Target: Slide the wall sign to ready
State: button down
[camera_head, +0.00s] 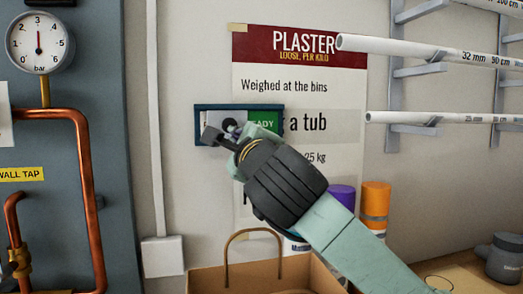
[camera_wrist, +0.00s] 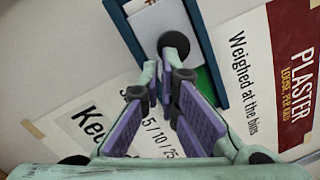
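The wall sign (camera_head: 197,127) is a dark blue frame on the wall, also in the wrist view (camera_wrist: 121,24). Its green field (camera_head: 264,119) shows at the right with "READY" partly hidden by my gripper. A pale slider plate (camera_head: 190,119) covers the left part. A round dark knob (camera_wrist: 173,45) stands out from the plate. My gripper (camera_head: 229,136) is in front of the sign's lower middle.
A plaster poster (camera_head: 300,85) hangs behind the sign. White pipes (camera_head: 430,52) on wall brackets jut in at the right. A gauge (camera_head: 39,42) and copper pipes (camera_head: 88,190) are at the left. A paper bag (camera_head: 230,278) and coloured tubs (camera_head: 375,205) stand below.

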jog(key=shift+w+f, duration=0.25)
jog(key=shift+f, duration=0.1)
jog(key=s+d+f+b, duration=0.2)
jog(key=s+d+b, duration=0.3)
jog(key=s+d, duration=0.2)
jog(key=shift+s+b, duration=0.35)
jog(key=shift+s, duration=0.75)
jog(key=shift+f, duration=0.1)
